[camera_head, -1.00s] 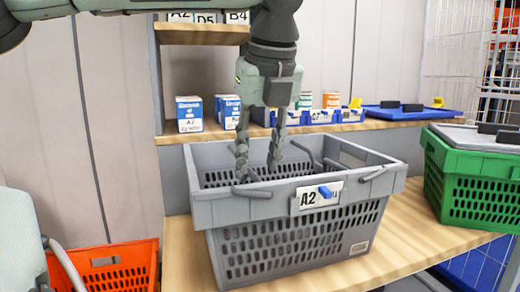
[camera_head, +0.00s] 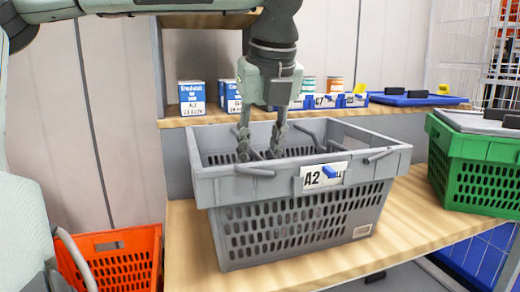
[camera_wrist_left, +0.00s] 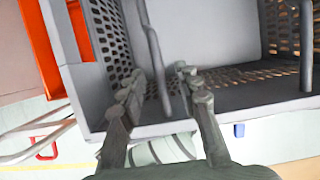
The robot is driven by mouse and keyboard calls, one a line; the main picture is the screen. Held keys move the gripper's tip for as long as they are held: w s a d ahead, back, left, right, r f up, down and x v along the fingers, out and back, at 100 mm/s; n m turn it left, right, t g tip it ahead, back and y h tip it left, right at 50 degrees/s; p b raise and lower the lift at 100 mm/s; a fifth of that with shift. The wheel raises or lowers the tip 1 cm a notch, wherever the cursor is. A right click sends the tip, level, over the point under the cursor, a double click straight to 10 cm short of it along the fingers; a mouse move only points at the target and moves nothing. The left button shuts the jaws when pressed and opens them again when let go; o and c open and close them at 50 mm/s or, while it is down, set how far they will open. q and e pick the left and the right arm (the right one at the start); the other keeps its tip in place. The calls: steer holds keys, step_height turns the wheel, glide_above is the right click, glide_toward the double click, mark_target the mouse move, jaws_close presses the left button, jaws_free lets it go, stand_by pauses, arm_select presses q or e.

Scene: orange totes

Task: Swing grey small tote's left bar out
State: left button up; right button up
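The grey small tote (camera_head: 290,232), with an A2 label (camera_head: 318,177) and a blue clip, stands upright on a wooden table. Its left bar (camera_head: 254,171) shows at the front rim in the head view. My left gripper (camera_head: 260,150) points down at the tote's left part. In the wrist view its fingers (camera_wrist_left: 160,85) are apart on either side of the bar, not closed on it. The right bar (camera_head: 380,156) shows at the tote's right. My right gripper is not in view.
A green tote (camera_head: 475,175) with a grey lid stands to the right. An orange tote (camera_head: 125,268) is low at the left. Behind, a shelf (camera_head: 300,117) holds blue-white boxes (camera_head: 192,97), small blue bins and a blue lid (camera_head: 410,99). Bare table lies right of the grey tote.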

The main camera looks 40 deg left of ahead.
arm_select(q)
steer(key=c, duration=0.7)
steer(key=shift+o, duration=0.3)
steer(key=shift+w+r+p, duration=0.1)
steer(key=shift+r+p, duration=0.35)
steer(key=shift+r, duration=0.45)
steer(key=shift+s+a+r+p, duration=0.15)
steer(key=shift+r+p, duration=0.1)
steer(key=shift+r, duration=0.25)
steer(key=shift+s+d+r+p, duration=0.1)
steer(key=shift+r+p, duration=0.1)
steer(key=shift+r, duration=0.25)
steer(key=shift+a, duration=0.1)
